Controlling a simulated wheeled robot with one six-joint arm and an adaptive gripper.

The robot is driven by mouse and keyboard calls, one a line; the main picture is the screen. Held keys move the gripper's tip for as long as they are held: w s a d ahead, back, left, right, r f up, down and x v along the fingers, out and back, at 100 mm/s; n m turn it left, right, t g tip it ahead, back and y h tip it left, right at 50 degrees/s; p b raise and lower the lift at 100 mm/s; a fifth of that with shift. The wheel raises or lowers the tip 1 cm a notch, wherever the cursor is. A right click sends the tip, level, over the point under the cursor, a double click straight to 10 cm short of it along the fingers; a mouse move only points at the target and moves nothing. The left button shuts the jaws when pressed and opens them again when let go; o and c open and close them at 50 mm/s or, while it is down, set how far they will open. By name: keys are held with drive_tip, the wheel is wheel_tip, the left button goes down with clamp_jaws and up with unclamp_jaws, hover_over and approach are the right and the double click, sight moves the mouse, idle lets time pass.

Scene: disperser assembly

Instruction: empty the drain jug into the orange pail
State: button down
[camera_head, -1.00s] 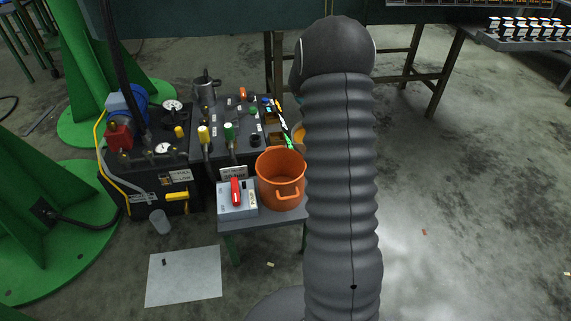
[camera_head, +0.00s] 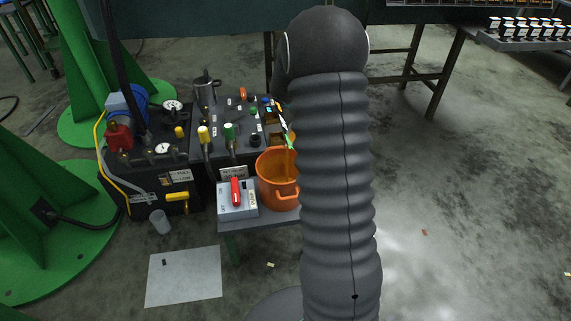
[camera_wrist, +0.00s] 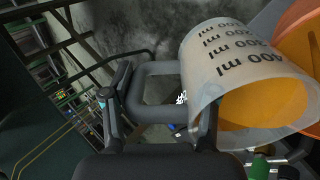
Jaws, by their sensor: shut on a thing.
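The drain jug (camera_wrist: 235,57), translucent with dark ml markings, fills the upper right of the wrist view. It is tilted, with its mouth toward the lower right and amber showing at the mouth. My gripper (camera_wrist: 160,108) is shut on the jug's grey handle (camera_wrist: 155,70). The orange pail (camera_head: 270,180) stands on a small grey table in the head view, and part of it shows behind the jug in the wrist view (camera_wrist: 284,18). A yellow-amber streak shows inside the pail's mouth. My arm hides the gripper and jug in the head view.
A grey box with a red switch (camera_head: 237,198) sits left of the pail on the small table (camera_head: 262,222).

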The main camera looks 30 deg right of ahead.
drive_tip(key=shift+s+a+r+h+b, duration=0.15)
drive_tip(key=shift+a+r+h+b, duration=0.35)
drive_tip(key=shift+r+h, duration=0.4)
idle(0.7)
drive_tip(key=shift+f+t+b, duration=0.15)
drive_tip(key=shift+t+b, duration=0.15)
drive_tip(key=shift+b, duration=0.2)
drive_tip(key=shift+a+h+b, duration=0.1)
drive_tip(key=shift+h+b, duration=0.2)
drive_tip(key=shift+b, duration=0.05)
drive_tip(key=shift+s+a+h+b, duration=0.15)
drive_tip(key=shift+a+h+b, duration=0.35)
drive_tip(key=shift+b, duration=1.2)
drive_tip(key=shift+s+a+t+h+b, duration=0.1)
drive_tip(key=shift+a+t+h+b, duration=0.3)
drive_tip(key=shift+h+b, duration=0.9)
drive_tip(key=shift+y+b, duration=0.4)
drive_tip(key=shift+b, duration=0.3)
drive_tip(key=shift+a+r+b, duration=0.15)
drive_tip(key=shift+r+b, duration=0.15)
drive_tip(key=shift+b, duration=0.25)
drive_tip(key=b, duration=0.2)
drive_tip(key=a+h+b, duration=0.1)
drive_tip(key=shift+s+r+h+b, duration=0.15)
drive_tip(key=shift+r+h+b, duration=0.15)
drive_tip(key=shift+r+b, duration=0.1)
